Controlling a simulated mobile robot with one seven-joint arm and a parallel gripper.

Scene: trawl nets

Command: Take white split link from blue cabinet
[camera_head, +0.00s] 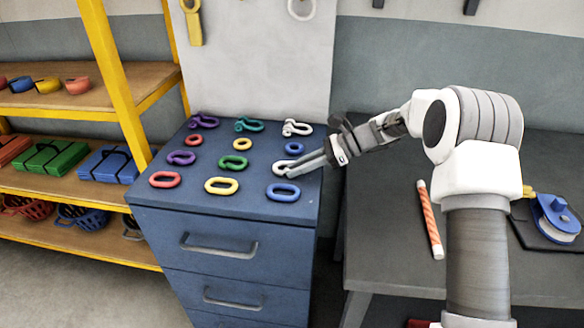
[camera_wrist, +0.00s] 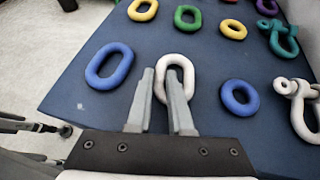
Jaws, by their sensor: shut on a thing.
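The white split link (camera_wrist: 190,80) lies on the blue cabinet top (camera_head: 240,205), with a blue ring and a blue link either side of it. It also shows in the head view (camera_head: 279,165), partly covered by my fingers. My gripper (camera_wrist: 160,74) is shut on the link's near-left side in the wrist view, with one finger inside its opening and one outside. In the head view my gripper (camera_head: 290,173) reaches in from the right, low over the top. The link appears still at surface level; any gap beneath it cannot be told.
Close by are a blue link (camera_head: 283,193), a small blue ring (camera_head: 294,148) and a white shackle (camera_head: 297,128). Several coloured links and shackles fill the rest of the top. A yellow-framed shelf (camera_head: 122,85) stands left, a dark table (camera_head: 395,215) right.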

